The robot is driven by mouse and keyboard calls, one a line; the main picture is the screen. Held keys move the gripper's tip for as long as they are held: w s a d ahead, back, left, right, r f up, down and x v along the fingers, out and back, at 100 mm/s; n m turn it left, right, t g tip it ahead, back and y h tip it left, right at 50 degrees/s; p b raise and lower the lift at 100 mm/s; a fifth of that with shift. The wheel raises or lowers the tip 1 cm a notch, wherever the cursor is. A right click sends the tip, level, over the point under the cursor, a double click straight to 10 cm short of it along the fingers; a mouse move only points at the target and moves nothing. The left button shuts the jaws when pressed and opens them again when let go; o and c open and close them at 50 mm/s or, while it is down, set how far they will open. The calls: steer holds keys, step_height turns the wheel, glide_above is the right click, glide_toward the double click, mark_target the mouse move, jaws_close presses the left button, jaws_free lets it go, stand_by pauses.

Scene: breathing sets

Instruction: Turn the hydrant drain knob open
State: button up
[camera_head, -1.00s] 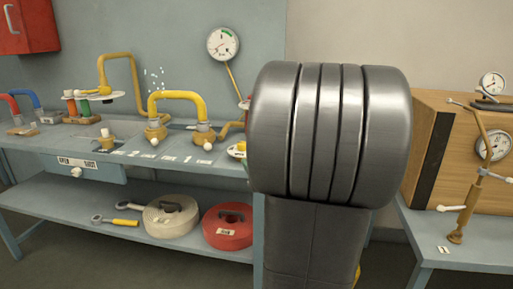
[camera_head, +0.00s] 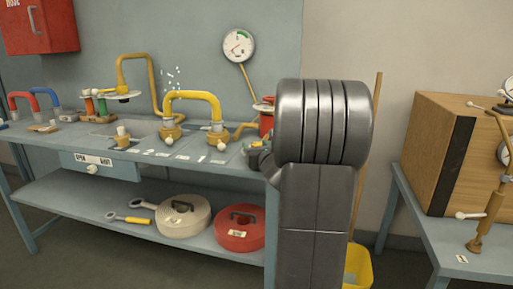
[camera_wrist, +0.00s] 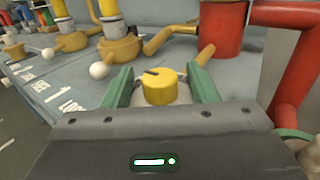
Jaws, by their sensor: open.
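A yellow round knob (camera_wrist: 160,90) with a dark mark on its top stands in the middle of the wrist view, on the bench top. I take it for the drain knob. My gripper (camera_wrist: 161,82) is open, with one green finger on each side of the knob. I cannot tell whether the fingers touch it. A red upright pipe (camera_wrist: 218,32) stands just behind the knob and also shows in the head view (camera_head: 266,121). In the head view my gripper (camera_head: 257,160) is at the right end of the bench, partly hidden by my arm, and the knob is hard to make out.
Brass valves with white-tipped handles (camera_wrist: 112,48) stand left of the knob. A thick red pipe (camera_wrist: 300,75) is close on the right. The blue-grey bench (camera_head: 60,142) holds yellow pipes (camera_head: 192,97). A wooden box (camera_head: 436,150) stands right, across a gap with a yellow bucket (camera_head: 358,268).

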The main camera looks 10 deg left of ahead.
steer(key=shift+c, duration=0.2)
steer(key=c, duration=0.9)
